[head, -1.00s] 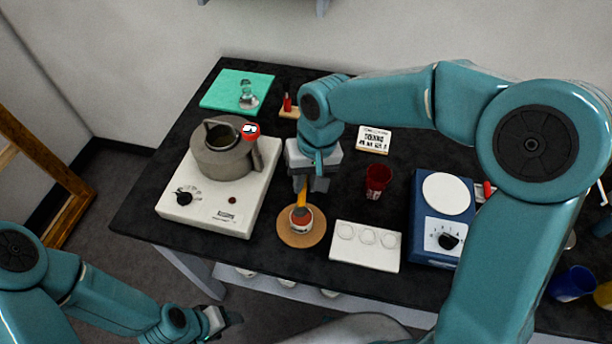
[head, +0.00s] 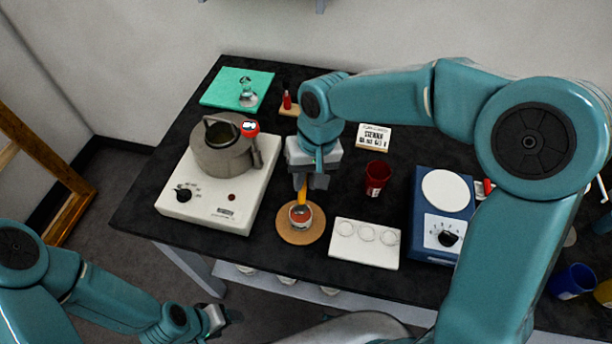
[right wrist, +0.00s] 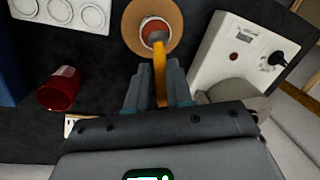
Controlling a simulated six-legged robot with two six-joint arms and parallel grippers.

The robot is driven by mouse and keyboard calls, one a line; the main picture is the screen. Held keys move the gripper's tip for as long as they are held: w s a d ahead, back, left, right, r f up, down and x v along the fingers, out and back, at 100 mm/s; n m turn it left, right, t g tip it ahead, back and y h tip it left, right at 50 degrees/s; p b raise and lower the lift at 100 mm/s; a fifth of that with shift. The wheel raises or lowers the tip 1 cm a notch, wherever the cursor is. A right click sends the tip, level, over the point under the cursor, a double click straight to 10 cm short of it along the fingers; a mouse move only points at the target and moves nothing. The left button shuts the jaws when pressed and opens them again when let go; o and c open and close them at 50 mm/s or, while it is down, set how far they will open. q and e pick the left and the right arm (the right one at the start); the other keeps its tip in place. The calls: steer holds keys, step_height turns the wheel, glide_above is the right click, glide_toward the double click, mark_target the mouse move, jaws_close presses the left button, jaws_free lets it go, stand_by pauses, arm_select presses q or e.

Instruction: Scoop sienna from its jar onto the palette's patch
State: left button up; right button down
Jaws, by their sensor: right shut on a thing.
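The sienna jar (head: 300,215) is a small pot with a pale rim and reddish-brown contents, standing on a round cork mat (head: 284,234). My right gripper (head: 312,182) is above it, shut on the orange-yellow handle of a scoop (head: 303,195). In the right wrist view the scoop (right wrist: 160,75) runs between the fingers, and its grey end is over or in the mouth of the jar (right wrist: 152,25); its depth is unclear. The white palette (head: 365,255), with three round patches, lies right of the jar. My left gripper (head: 226,317) hangs off the table's front edge.
A white hotplate (head: 225,213) with a grey kettle (head: 222,158) stands left of the jar. A red cup (head: 377,178) and a blue scale (head: 430,205) are to the right. A label card (head: 373,137) stands behind the cup. The front table strip is clear.

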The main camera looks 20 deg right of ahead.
steer(key=shift+s, duration=0.15)
steer(key=shift+f, duration=0.1)
steer(key=shift+f, duration=0.2)
steer(key=shift+b, duration=0.35)
steer(key=shift+f, duration=0.25)
steer(key=shift+f, duration=0.15)
stand_by(0.5)
